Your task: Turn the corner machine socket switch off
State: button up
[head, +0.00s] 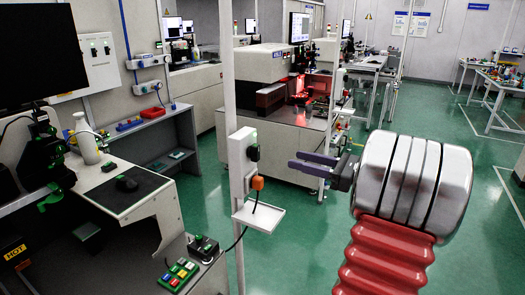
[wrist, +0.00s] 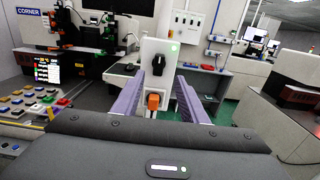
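The machine socket switch is a white box (head: 238,160) on a white pole, with a black rotary knob (head: 253,152) and an orange plug (head: 257,183) below it. The wrist view shows the box (wrist: 148,48) face-on, with the black knob (wrist: 158,64), a green light (wrist: 175,47) at its upper right and the orange plug (wrist: 153,102). My gripper (head: 296,160) is to the right of the box in the head view, apart from it. Its purple fingers are open and empty, and in the wrist view the gripper (wrist: 159,80) frames the knob between them.
A white shelf (head: 258,217) juts from the pole below the plug, with a dark cable hanging down. A desk with a colored button panel (head: 178,274) stands at left. A "CORNER" sign (wrist: 30,12) shows behind. Green floor (head: 310,225) is open around the pole.

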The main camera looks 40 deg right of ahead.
aim_at(259, 150)
jog(key=shift+w, duration=0.1)
jog(key=x, duration=1.3)
jog(key=shift+w+a, duration=0.1)
jog(key=shift+w, duration=0.2)
jog(key=shift+c, duration=0.3)
